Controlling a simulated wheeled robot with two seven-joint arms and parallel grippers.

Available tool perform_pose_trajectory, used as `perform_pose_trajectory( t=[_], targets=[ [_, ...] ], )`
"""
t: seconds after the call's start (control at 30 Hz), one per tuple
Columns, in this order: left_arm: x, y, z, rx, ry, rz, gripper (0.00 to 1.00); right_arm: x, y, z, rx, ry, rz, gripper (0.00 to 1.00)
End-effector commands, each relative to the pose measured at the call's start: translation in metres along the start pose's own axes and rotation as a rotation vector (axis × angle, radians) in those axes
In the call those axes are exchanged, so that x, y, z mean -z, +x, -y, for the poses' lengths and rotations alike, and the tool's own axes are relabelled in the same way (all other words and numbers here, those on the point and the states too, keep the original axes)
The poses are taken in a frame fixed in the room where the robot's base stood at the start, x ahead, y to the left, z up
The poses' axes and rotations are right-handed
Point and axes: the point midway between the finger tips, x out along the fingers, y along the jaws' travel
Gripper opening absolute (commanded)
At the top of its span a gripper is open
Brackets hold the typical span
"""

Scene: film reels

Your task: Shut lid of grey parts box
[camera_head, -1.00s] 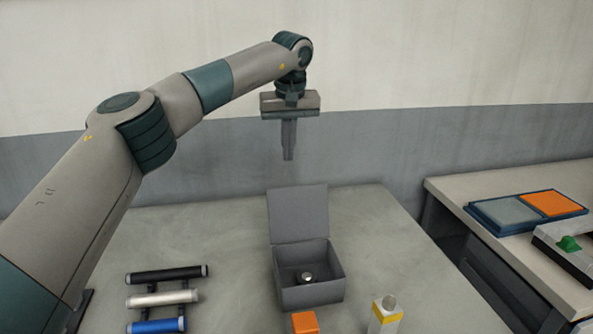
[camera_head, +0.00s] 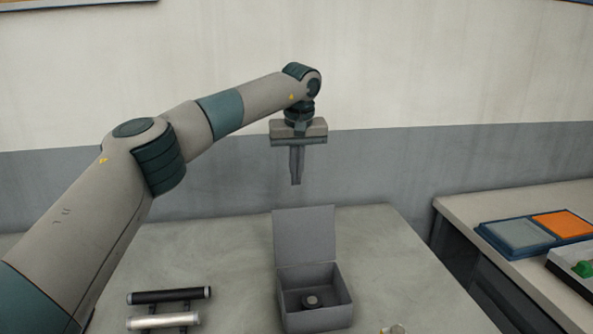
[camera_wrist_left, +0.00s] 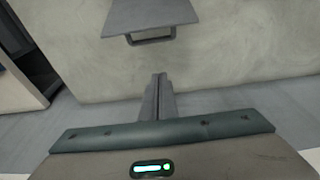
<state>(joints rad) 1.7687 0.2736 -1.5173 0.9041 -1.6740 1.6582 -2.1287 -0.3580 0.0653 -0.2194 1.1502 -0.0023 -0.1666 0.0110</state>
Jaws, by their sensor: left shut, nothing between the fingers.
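The grey parts box (camera_head: 318,318) stands on the table with its lid (camera_head: 304,236) open, standing up at the back edge. A small round dark part with a lighter top (camera_head: 311,300) lies inside the box. My left gripper (camera_head: 296,182) is shut and empty, pointing down in the air above and behind the raised lid, apart from it. In the left wrist view, its closed fingers (camera_wrist_left: 157,80) point toward the table, and the grey lid (camera_wrist_left: 150,14) with a handle-like loop shows at the top. My right gripper is not in view.
A rack with a black roll (camera_head: 168,295) and a white roll (camera_head: 163,321) stands on the table (camera_head: 225,250) left of the box. A bottle top (camera_head: 393,329) shows at the front right. A second table at right holds a blue tray with grey and orange pads (camera_head: 520,236).

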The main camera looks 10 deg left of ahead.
Motion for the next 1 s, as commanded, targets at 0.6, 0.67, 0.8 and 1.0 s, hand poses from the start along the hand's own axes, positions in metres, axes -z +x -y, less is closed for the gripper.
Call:
perform_pose_trajectory(
  t=[0.6, 0.67, 0.8, 1.0],
  targets=[
    [-0.016, 0.067, 0.001, 0.0, 0.003, 0.0, 0.0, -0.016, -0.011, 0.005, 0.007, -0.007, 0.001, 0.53],
    [-0.021, 0.065, 0.001, 0.0, 0.003, 0.0, 0.0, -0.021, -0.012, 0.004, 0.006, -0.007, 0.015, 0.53],
    [-0.031, 0.062, 0.0, 0.0, 0.001, 0.0, 0.0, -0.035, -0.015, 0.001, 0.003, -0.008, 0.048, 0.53],
    [-0.037, 0.061, 0.001, 0.0, 0.0, 0.0, 0.0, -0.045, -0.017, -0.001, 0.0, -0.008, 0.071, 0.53]
  ],
)
